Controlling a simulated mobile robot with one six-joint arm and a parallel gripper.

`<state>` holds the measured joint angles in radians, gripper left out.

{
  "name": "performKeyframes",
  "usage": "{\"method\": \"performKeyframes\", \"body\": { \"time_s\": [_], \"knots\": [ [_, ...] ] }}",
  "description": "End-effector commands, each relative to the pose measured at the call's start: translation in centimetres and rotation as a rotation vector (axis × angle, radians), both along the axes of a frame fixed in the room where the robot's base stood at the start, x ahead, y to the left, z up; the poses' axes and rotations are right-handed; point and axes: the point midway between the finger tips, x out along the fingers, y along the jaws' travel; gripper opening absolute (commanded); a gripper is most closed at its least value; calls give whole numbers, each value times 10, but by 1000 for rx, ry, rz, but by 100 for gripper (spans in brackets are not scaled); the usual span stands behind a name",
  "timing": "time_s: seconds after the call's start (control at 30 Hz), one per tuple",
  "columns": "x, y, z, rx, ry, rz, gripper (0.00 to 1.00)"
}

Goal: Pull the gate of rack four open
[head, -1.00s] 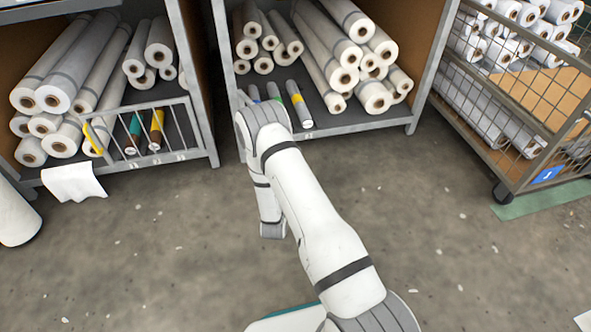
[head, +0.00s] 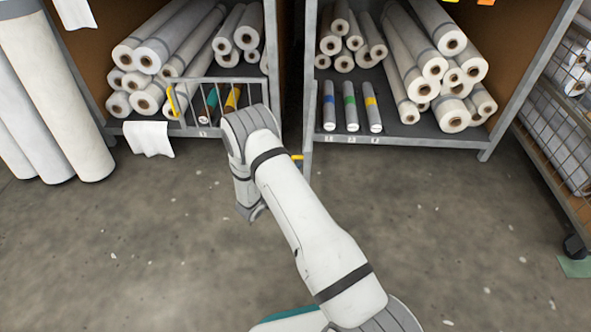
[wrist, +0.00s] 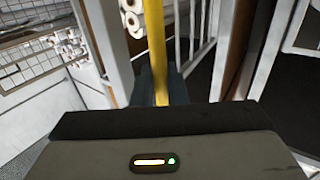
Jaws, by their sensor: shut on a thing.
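My gripper (wrist: 160,90) is shut on an upright yellow handle bar (wrist: 157,45), which rises between its dark fingers in the wrist view. In the head view my arm hides the gripper, and a bit of yellow handle (head: 297,157) shows beside the arm. Next to it a grey gate (head: 308,155) stands out from the left post of the right rack (head: 400,136), seen nearly edge-on. That rack's front is uncovered, with grey rolls banded blue, green and yellow on its shelf. I cannot read a rack number.
The left rack (head: 125,128) has a barred gate (head: 215,80) across its lower front, with a yellow handle. A white sheet (head: 148,138) hangs below it. Tall white rolls (head: 70,120) stand at far left, and a wire cage cart (head: 555,130) at right. The concrete floor in front is clear.

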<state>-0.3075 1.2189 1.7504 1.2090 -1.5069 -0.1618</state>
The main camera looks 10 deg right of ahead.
Motion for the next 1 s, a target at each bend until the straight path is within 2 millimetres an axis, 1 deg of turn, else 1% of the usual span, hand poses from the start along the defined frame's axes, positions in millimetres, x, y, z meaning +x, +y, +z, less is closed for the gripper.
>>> {"method": "performKeyframes", "body": {
  "time_s": [0.03, 0.33, 0.37, 0.53, 0.8, 0.87, 1.0],
  "knots": [
    [4, -2, 4, 1, -9, -1, 0],
    [4, -4, 4, 0, -11, -6, 0],
    [4, -4, 5, 0, -11, -6, 15],
    [3, -4, 3, 0, -9, -7, 29],
    [0, -3, 2, 0, -5, -7, 29],
    [-2, 1, 3, 0, -4, -6, 29],
    [-15, 18, 5, 0, -3, -3, 29]
  ]
}}
